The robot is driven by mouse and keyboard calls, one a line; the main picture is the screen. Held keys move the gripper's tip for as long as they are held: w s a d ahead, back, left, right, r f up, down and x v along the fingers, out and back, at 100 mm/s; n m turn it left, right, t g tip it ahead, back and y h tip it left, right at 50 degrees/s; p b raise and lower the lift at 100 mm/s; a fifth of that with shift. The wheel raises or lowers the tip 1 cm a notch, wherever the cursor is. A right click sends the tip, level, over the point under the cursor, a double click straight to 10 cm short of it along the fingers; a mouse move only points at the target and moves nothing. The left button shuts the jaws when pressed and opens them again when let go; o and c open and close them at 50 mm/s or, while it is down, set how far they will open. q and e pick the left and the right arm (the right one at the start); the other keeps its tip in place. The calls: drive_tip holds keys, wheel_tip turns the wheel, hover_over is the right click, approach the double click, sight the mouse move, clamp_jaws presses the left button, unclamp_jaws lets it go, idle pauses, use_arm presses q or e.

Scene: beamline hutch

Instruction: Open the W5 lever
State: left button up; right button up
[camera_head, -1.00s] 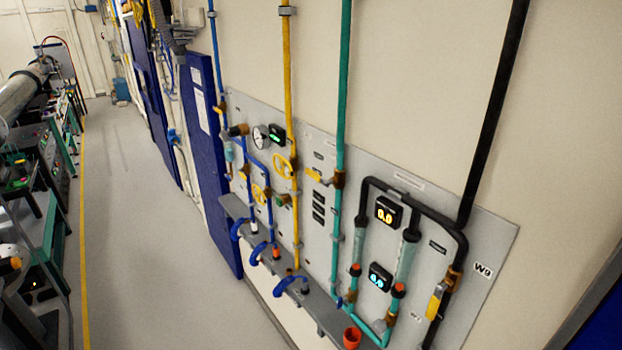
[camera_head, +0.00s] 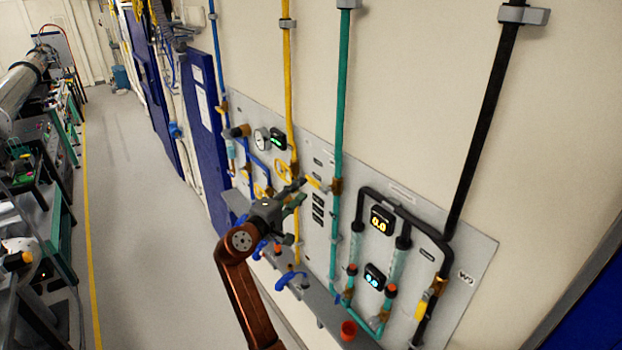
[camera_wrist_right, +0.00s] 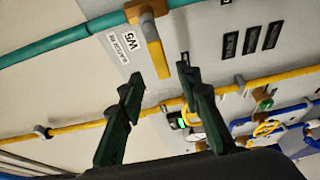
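The W5 lever (camera_head: 314,184) is a yellow handle on a brass valve (camera_head: 337,186) on the teal pipe. In the head view it points left, across the pipe. In the right wrist view the yellow lever (camera_wrist_right: 154,48) sits beside a white W5 label (camera_wrist_right: 130,42). My right gripper (camera_head: 299,195) is open and empty, just left of the lever's free end. In the right wrist view the lever's end shows between the fingertips of my right gripper (camera_wrist_right: 157,75). I cannot tell how deep the gap is; no contact shows. My left gripper is not in view.
A yellow pipe (camera_head: 289,90) with a yellow handwheel (camera_head: 283,170) stands close left of the right gripper. A grey ledge (camera_head: 318,300) with blue hoses is below. A black pipe (camera_head: 485,120) is right. The floor aisle (camera_head: 140,200) at left is clear.

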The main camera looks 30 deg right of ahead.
sight(310, 182)
drive_tip(key=p+x, duration=0.2)
drive_tip(key=x, duration=0.3)
drive_tip(key=shift+w+d, duration=0.1)
drive_tip(key=shift+d, duration=0.15)
drive_tip(key=shift+x, duration=0.75)
drive_tip(key=shift+f, duration=0.1)
clamp_jaws()
